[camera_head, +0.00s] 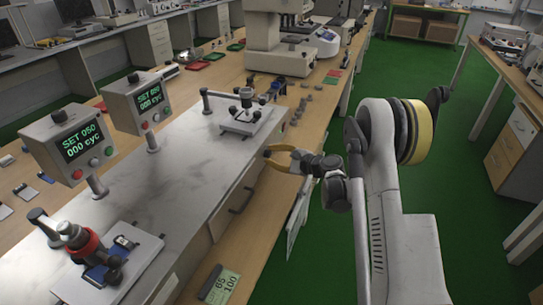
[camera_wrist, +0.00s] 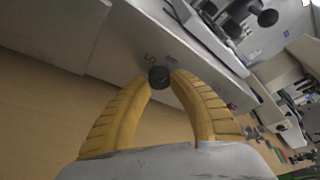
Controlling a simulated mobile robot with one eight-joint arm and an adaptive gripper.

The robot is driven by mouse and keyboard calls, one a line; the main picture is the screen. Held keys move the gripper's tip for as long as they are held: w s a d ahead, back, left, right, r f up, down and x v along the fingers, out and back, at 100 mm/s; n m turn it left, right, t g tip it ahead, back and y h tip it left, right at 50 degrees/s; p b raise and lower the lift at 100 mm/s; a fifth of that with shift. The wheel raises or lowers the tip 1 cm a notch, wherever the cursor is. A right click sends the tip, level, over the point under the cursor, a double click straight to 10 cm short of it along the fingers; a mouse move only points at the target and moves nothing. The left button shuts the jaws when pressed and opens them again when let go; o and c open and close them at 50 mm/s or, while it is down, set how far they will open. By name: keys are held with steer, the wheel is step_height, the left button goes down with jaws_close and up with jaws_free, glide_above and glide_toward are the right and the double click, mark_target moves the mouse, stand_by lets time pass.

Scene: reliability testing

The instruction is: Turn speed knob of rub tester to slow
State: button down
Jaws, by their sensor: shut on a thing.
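The rub tester (camera_head: 180,150) is a long grey-white machine on the wooden bench, with two display heads on posts. Its black speed knob (camera_wrist: 158,76) sits on the front panel in the wrist view, with small markings above it that are too blurred to read fully. My gripper (camera_head: 268,158) has yellow fingers and reaches the front side of the tester. In the wrist view my gripper (camera_wrist: 160,78) has its fingertips on either side of the knob, closed on it. The knob is hidden by my fingers in the head view, and its pointer direction cannot be told.
Two displays (camera_head: 79,142) read SET 050 and 000 cyc. A handle (camera_head: 241,200) sits on the tester's front below the gripper. Small weights (camera_head: 298,110) lie on the bench behind. Green floor (camera_head: 465,200) is open to the right.

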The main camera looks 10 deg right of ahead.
steer(key=n+t, duration=0.2)
steer(key=n, duration=0.2)
steer(key=shift+f, duration=0.1)
steer(key=n+t, duration=0.1)
steer(key=n, duration=0.1)
steer(key=n+t+y, duration=0.1)
steer(key=n, duration=0.2)
stand_by(0.6)
steer(key=c, duration=1.1)
jaws_free()
